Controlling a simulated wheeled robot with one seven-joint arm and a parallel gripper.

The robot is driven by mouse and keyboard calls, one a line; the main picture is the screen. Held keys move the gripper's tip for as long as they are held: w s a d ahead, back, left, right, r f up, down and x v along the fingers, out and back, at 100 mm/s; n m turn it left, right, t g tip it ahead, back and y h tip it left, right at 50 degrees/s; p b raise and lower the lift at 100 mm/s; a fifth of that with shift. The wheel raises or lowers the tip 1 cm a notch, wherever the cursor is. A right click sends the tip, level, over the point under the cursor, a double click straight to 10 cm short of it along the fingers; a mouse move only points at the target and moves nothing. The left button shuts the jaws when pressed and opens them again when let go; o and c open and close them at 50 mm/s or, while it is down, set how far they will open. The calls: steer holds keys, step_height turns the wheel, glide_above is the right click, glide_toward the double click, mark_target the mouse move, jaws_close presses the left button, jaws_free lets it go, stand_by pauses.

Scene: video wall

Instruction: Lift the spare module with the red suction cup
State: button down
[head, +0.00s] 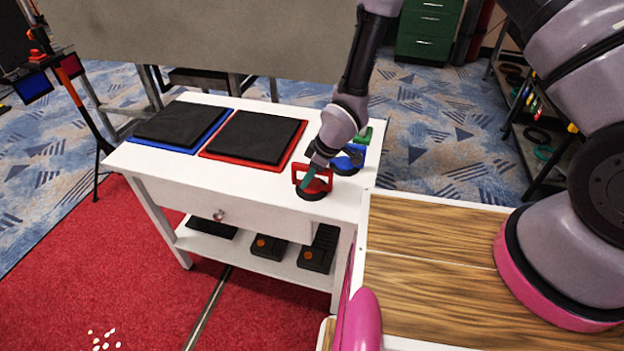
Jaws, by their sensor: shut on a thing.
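The red suction cup (312,184) has a red handle and a dark base. It is at the front right of the white table (160,170). My gripper (308,177) is shut on its handle. The cup's base appears at the tabletop; I cannot tell whether it touches. Two black square modules lie flat on the table. One module (255,136) is on a red mat (212,156), and the other module (182,124) is on a blue mat (150,145). Neither module is under the cup. The picture does not show which one is the spare.
A blue suction cup (346,161) stands just behind the red one, and a green one (364,136) is behind that, partly hidden by my arm. The table's lower shelf (200,242) holds dark devices. A wood-topped surface (430,240) is at the right.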

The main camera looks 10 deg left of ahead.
stand_by(0.3)
step_height(320, 180, up, 10)
steer(key=shift+r, duration=0.15)
stand_by(0.3)
steer(key=c, duration=1.5)
jaws_free()
steer(key=shift+c, duration=0.2)
jaws_close()
